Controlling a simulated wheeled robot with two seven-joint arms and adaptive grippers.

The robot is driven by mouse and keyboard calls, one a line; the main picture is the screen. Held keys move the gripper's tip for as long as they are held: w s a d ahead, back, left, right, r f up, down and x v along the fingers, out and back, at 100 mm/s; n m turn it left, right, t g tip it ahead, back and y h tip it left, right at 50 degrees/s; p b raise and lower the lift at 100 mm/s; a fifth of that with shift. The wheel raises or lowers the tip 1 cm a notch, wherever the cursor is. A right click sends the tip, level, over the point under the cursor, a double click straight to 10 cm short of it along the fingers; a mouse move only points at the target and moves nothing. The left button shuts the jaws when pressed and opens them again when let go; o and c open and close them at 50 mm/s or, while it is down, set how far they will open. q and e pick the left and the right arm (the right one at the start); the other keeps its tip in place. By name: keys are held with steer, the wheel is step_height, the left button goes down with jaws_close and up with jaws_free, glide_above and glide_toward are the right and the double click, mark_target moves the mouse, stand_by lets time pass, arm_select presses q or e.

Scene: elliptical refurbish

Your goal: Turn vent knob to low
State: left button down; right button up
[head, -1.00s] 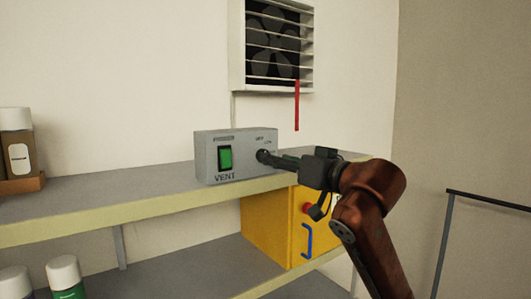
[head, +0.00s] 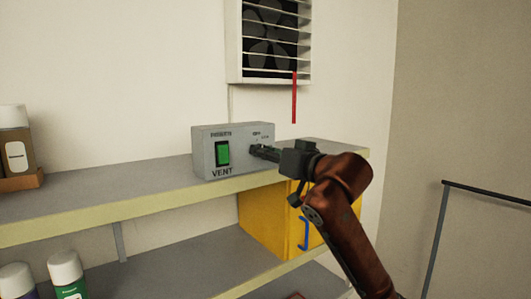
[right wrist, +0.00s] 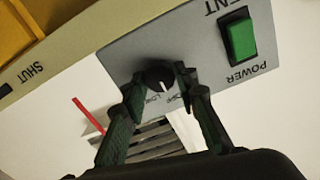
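The vent box (head: 245,160) is a grey control box on the upper shelf. It has a green power switch (head: 222,153) and a dark round knob, which the right wrist view shows clearly (right wrist: 158,76). My right gripper (head: 256,151) is at the box front, and its fingers cover the knob in the head view. In the right wrist view, the fingertips (right wrist: 159,82) stand apart on either side of the knob with narrow gaps. A white mark on the knob faces the small printed labels; which label it points at is unclear. My left gripper is out of view.
A louvred fan vent (head: 270,40) with a red strip (head: 294,98) hangs on the wall above. A yellow cabinet (head: 268,220) sits below the upper shelf (head: 110,200). Bottles stand at the far left. The shelf between them and the box is clear.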

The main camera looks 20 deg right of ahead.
steer(key=c, duration=0.3)
steer(key=shift+c, duration=1.4)
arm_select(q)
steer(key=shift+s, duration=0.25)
